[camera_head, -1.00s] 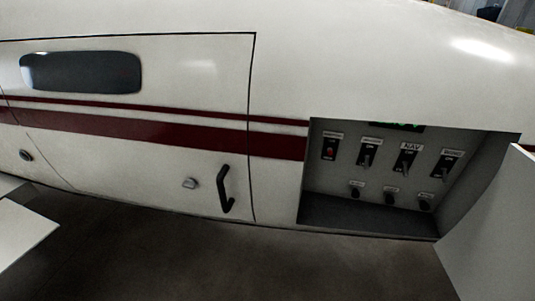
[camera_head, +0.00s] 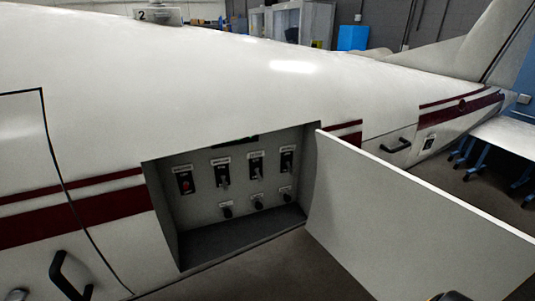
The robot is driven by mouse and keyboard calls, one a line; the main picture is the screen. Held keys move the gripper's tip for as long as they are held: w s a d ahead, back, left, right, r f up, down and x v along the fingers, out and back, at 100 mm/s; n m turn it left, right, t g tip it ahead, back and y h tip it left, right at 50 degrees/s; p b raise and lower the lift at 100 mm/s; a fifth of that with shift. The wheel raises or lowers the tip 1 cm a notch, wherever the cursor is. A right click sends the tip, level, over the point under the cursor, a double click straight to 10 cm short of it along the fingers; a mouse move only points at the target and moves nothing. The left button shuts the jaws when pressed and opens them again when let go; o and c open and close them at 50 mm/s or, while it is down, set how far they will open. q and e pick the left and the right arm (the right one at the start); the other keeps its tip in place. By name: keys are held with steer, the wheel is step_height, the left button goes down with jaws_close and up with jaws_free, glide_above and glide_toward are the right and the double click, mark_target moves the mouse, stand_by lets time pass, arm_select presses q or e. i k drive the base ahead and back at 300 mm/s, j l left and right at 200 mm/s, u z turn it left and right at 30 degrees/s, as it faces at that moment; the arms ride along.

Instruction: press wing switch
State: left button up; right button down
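A switch panel (camera_head: 205,207) sits in an open recess in the side of a white aircraft, left of centre. Its upper row holds a switch with a red part (camera_head: 185,184) at the left, then a left toggle (camera_head: 223,176), a middle toggle (camera_head: 256,168) and a right toggle (camera_head: 287,161). Below them are a left knob (camera_head: 226,211), a middle knob (camera_head: 258,203) and a right knob (camera_head: 285,195). The labels are too small to read, so I cannot tell which is the wing switch.
A white open panel door (camera_head: 420,220) juts out right of the recess. A dark handle (camera_head: 70,276) is on the aircraft door at lower left. Another handle (camera_head: 396,146) is farther right. A white table (camera_head: 510,137) stands at far right. A dark rounded piece at the bottom edge is unclear.

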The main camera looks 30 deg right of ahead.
mark_target(290, 169)
steer(key=l+z, duration=0.4)
steer(key=i+l+z, duration=0.15)
steer(key=l+z, duration=0.15)
steer(key=z, duration=0.15)
steer(key=k+l, duration=0.1)
steer(key=l, duration=0.25)
steer(key=k+l, duration=0.15)
steer(key=l, duration=0.15)
